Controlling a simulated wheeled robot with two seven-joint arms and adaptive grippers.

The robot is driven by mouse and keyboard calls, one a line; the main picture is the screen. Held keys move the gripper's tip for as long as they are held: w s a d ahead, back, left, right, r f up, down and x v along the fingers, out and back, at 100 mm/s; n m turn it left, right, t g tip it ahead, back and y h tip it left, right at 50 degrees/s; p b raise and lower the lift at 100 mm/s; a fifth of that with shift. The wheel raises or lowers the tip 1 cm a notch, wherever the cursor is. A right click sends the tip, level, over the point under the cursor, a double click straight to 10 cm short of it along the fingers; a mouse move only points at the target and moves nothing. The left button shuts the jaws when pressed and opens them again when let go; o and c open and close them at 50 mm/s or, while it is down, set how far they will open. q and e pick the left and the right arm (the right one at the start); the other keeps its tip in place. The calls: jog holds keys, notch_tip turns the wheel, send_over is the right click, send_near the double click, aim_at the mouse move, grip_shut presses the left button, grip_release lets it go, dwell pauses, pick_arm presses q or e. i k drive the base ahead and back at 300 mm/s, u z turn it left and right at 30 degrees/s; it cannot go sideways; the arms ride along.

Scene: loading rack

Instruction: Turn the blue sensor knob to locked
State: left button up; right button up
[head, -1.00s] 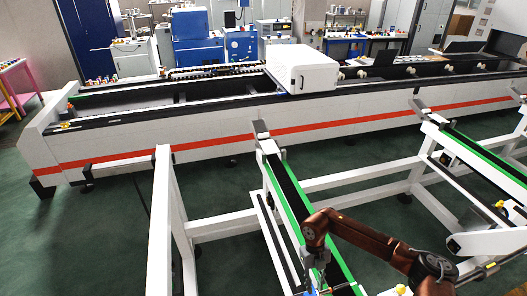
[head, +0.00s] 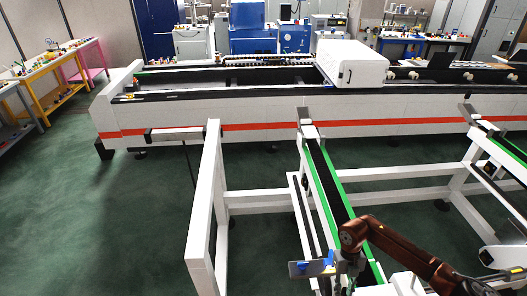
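A small blue part (head: 303,266), which looks like the sensor knob, sits on a grey plate (head: 294,270) at the bottom centre of the head view. It is too small for me to tell which way it is turned. My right arm, brown, comes in from the lower right and bends down just right of the plate. My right gripper (head: 343,280) is low beside the plate, partly hidden by the arm; its fingers are too small to read, and I cannot tell whether it touches anything. My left gripper is not in view.
A white rack frame (head: 204,215) with green-edged rails (head: 325,182) stands in front of me. A long white machine (head: 260,133) with a red stripe runs behind it. A yellow-legged table (head: 45,66) stands at the far left. The green floor at left is clear.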

aim_at(302, 266)
jog(key=k, duration=0.95)
